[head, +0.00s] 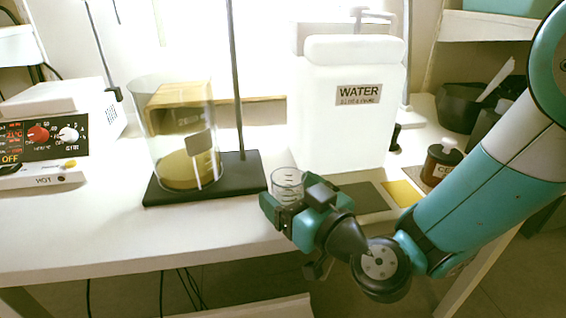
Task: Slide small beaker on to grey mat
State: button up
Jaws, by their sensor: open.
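The small clear beaker (287,181) stands upright near the front edge of the bench, just right of a black stand base. My gripper (289,203) is open at the beaker, with its fingers near the beaker's lower part. The gripper hides the beaker's base, and I cannot tell whether the fingers touch it. The dark grey mat (365,198) lies flat to the right of the beaker, in front of the white water container. My gripper covers part of the mat's left side.
A large beaker (158,120) stands on the black stand base (240,172) at left. The water container (345,130) is behind the mat. A yellow mat (402,192) and brown bottle (437,160) are at right. Free bench (100,220) lies front left.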

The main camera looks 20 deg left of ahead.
jog(key=shift+p+x, duration=0.95)
jog(key=shift+x, duration=0.15)
jog(key=shift+c, duration=0.5)
jog(key=c, duration=0.9)
jog(key=shift+c, duration=0.2)
